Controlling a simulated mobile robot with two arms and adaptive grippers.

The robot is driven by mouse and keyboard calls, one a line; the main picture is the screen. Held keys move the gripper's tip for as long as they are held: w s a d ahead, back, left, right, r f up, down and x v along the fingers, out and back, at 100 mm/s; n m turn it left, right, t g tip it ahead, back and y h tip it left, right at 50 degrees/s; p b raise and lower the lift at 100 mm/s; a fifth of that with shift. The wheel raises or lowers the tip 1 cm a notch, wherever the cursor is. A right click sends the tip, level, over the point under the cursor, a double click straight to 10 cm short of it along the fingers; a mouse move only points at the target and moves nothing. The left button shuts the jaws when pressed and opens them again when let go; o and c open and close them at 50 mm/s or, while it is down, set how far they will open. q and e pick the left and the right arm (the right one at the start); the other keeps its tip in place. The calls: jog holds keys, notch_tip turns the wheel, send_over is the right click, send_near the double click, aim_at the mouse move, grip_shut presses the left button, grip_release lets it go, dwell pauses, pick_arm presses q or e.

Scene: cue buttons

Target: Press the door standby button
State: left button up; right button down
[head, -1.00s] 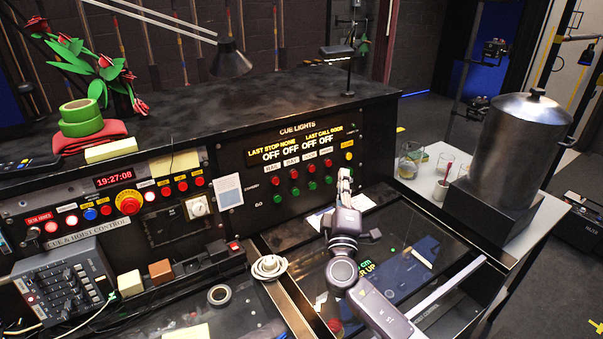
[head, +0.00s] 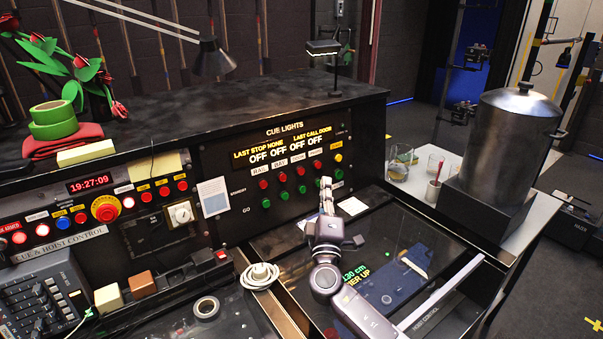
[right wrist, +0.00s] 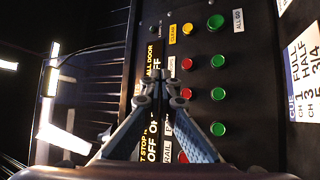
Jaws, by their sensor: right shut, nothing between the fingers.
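The cue lights panel (head: 258,150) stands upright with a row of red standby buttons above a row of green go buttons. The door standby button (head: 318,165) is the rightmost red one, left of a yellow button (head: 338,158). In the right wrist view the same red button (right wrist: 187,64) sits below the yellow one. My right gripper (head: 326,184) is shut and empty, its fingertips just below the door standby button in the head view. In the wrist view its fingertips (right wrist: 160,88) overlap the display's edge, left of the red buttons. Contact cannot be told. My left gripper is not in view.
Other red buttons (head: 282,177) and green buttons (head: 302,190) lie close by. A green all-go button (head: 339,174) is just right of my fingertips. A desk lamp (head: 211,58) stands on the console top, and a metal urn (head: 518,140) stands at the right.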

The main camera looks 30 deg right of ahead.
aim_at(301, 171)
jog(key=w+b, duration=0.1)
jog(key=w, duration=0.1)
jog(key=w+b, duration=0.1)
jog(key=w, duration=0.2)
jog(key=w+f+b, duration=0.1)
jog(key=w, duration=0.1)
jog(key=shift+w+a+f+b, duration=0.1)
jog(key=shift+w+a+b, duration=0.2)
dwell(1.2)
jog(key=shift+w+b, duration=0.4)
jog(key=shift+b, duration=0.3)
